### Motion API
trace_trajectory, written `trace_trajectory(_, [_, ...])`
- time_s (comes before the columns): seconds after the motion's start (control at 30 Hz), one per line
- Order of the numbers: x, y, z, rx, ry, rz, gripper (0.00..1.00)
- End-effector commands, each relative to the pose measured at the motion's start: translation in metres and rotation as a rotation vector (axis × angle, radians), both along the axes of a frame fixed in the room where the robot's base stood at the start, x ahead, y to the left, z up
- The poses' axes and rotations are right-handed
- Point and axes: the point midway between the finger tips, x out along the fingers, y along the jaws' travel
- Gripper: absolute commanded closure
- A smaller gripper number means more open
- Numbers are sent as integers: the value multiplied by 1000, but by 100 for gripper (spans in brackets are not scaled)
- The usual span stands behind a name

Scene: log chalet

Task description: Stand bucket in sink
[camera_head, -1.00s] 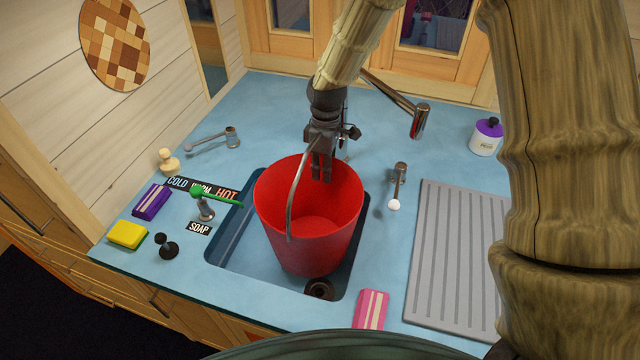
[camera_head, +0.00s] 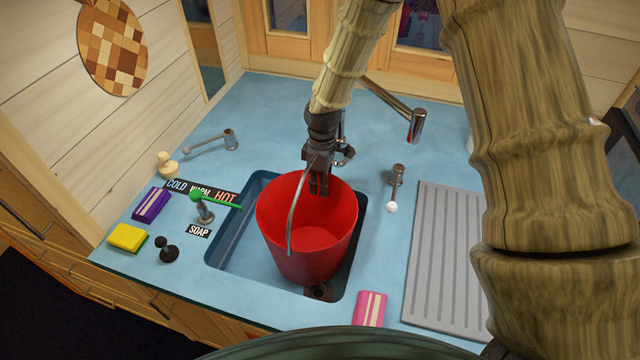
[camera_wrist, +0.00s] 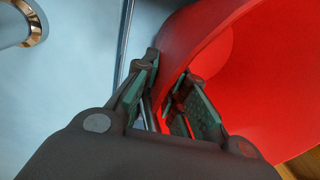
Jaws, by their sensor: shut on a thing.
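The red bucket (camera_head: 308,235) is upright within the opening of the blue sink (camera_head: 238,240), toward its right side. Its grey handle (camera_head: 297,205) leans over the left part of the rim. My gripper (camera_head: 319,188) is at the bucket's far rim, pointing down. In the wrist view the fingers (camera_wrist: 172,105) are closed around the red wall of the bucket (camera_wrist: 250,70). The bucket hides much of the sink floor, and I cannot tell whether its base touches it. The dark drain (camera_head: 320,292) shows partly beside the base.
The tap spout (camera_head: 415,125) stands behind the sink. A lever (camera_head: 396,180) is to the right, near the grey drainboard (camera_head: 440,255).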

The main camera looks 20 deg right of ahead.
Motion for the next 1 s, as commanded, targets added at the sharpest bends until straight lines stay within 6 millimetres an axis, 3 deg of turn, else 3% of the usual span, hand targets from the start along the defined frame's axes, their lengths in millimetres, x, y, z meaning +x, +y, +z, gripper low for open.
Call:
trace_trajectory(0.07, [0, 0, -2, 0, 0, 0, 100])
trace_trajectory(0.1, [0, 0, -2, 0, 0, 0, 83])
trace_trajectory(0.2, [0, 0, -2, 0, 0, 0, 66])
trace_trajectory(0.67, [1, 0, 4, 1, -2, 0, 66])
trace_trajectory(1.0, [5, -3, 41, 0, -3, -1, 66])
